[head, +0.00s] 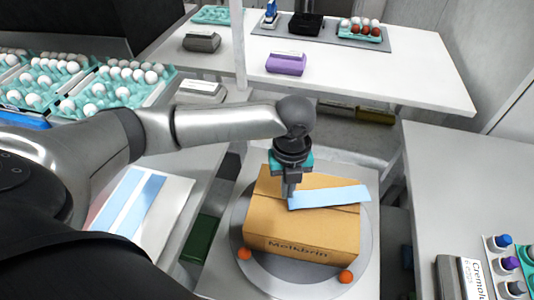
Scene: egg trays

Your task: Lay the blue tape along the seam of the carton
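A brown cardboard carton (285,222) with printed lettering on its front side sits on a round grey plate (240,225). A light blue strip of tape (332,196) lies across the right part of the carton's top, its right end reaching past the carton's edge. My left gripper (290,194) points down over the carton's top at the tape's left end. Its fingers look closed on that end. Whether the tape is pressed flat along the seam I cannot tell. My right gripper is not in view.
A white sheet with more blue strips (138,203) lies on the left table. Orange balls (345,276) sit at the plate's front edge. Egg trays (112,88) fill the left table's back. The right table (450,190) holds a dark box and coloured-cap bottles.

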